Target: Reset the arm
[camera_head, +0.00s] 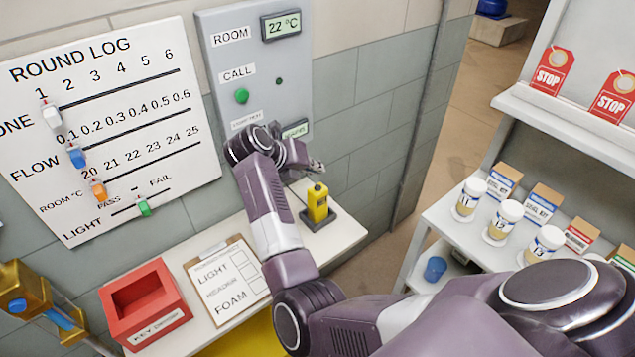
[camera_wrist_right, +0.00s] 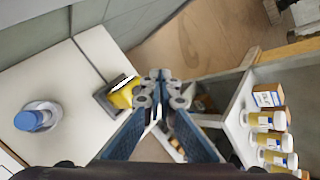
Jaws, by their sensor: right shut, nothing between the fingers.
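My right arm comes in from the lower right of the head view and reaches over the white counter (camera_head: 345,237) to the grey wall panel. My right gripper (camera_head: 314,166) is in front of the panel's lower part, just above and behind the yellow device (camera_head: 317,203) in its dark holder. In the right wrist view the gripper's fingers (camera_wrist_right: 162,88) come together at the tips with nothing between them. The yellow device (camera_wrist_right: 122,92) shows just left of the fingertips; I cannot tell whether they touch.
The grey panel (camera_head: 291,88) and the round log board (camera_head: 185,110) are on the wall. A red box (camera_head: 150,322) and a clipboard (camera_head: 213,249) are on the counter. At right, a shelf (camera_head: 440,222) holds several jars and boxes. A blue-topped object (camera_wrist_right: 30,120) stands on the counter.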

